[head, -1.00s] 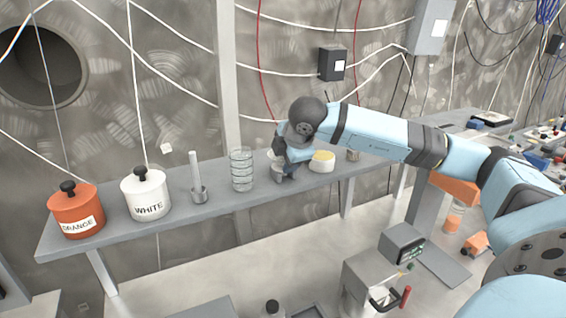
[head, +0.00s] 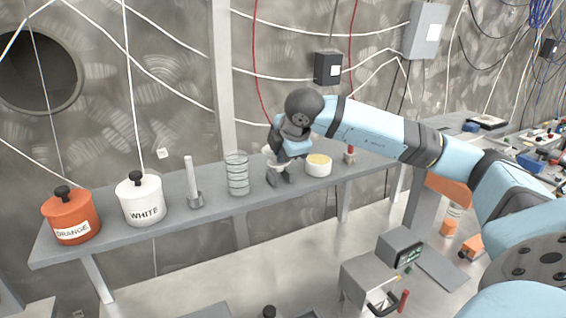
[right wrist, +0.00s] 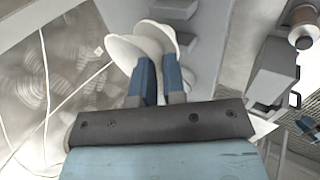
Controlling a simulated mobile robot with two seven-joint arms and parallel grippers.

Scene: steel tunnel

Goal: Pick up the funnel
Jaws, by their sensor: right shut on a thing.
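The white funnel (right wrist: 126,48) shows in the right wrist view, just beyond and between the blue fingertips of my right gripper (right wrist: 160,82). The fingers are shut on it. In the head view my right gripper (head: 281,166) is over the shelf, between the ribbed clear glass and the white tub. Only small white parts of the funnel (head: 267,150) show around the dark fingers there. The fingers and wrist hide the rest. My left gripper is not in view.
The grey shelf (head: 120,236) holds an orange pot (head: 72,218), a white pot (head: 143,200), a metal cylinder on a base (head: 192,182), the clear glass (head: 237,174) and a white tub with yellow contents (head: 318,166). The wall with cables stands close behind.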

